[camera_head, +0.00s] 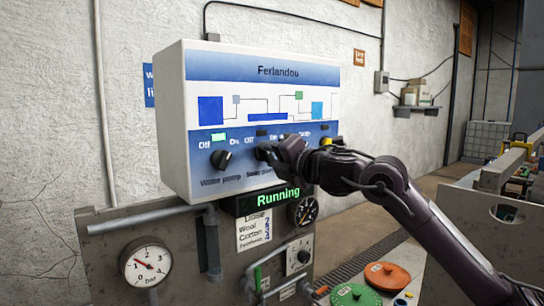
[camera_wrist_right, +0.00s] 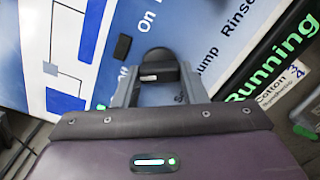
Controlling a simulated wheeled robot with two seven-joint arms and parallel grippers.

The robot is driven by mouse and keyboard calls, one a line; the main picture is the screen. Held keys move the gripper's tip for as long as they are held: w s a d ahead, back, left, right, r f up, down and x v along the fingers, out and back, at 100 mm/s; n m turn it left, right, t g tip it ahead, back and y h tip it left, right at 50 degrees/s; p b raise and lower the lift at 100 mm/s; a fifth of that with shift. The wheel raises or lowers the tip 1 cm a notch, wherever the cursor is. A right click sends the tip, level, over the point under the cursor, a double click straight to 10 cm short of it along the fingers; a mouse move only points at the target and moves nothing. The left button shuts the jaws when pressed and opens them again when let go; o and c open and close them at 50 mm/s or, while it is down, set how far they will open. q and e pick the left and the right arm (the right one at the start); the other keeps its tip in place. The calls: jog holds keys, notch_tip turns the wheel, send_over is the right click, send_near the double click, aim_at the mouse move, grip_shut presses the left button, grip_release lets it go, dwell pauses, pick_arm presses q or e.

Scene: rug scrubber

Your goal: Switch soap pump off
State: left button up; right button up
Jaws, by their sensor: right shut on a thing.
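The white control box (camera_head: 262,72) hangs on the wall, with a row of black knobs along its blue lower strip. My right gripper (camera_head: 276,153) is at the middle knob, over the partly covered soap pump label. In the right wrist view, the black soap pump knob (camera_wrist_right: 158,56) sits between the two grey fingers of my gripper (camera_wrist_right: 158,82), which is shut on it. The lamp (camera_head: 262,132) above this knob is dark; it also shows dark in the wrist view (camera_wrist_right: 122,47). My left gripper is not in view.
The water pump knob (camera_head: 221,159) is at left, under a lit green lamp (camera_head: 218,137). My right arm partly covers the right-hand knob. Below the box are a green "Running" display (camera_head: 277,196), a pressure gauge (camera_head: 146,262) and pipes.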

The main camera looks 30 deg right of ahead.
jog(key=shift+f, duration=0.15)
jog(key=shift+c, duration=0.2)
jog(key=o, duration=1)
jog(key=s+b, duration=0.5)
jog(key=s, duration=0.3)
jog(key=shift+d, duration=0.3)
jog(key=shift+w, duration=0.1)
jog(key=s+b, duration=0.6)
jog(key=s, duration=0.3)
jog(key=shift+d, duration=0.4)
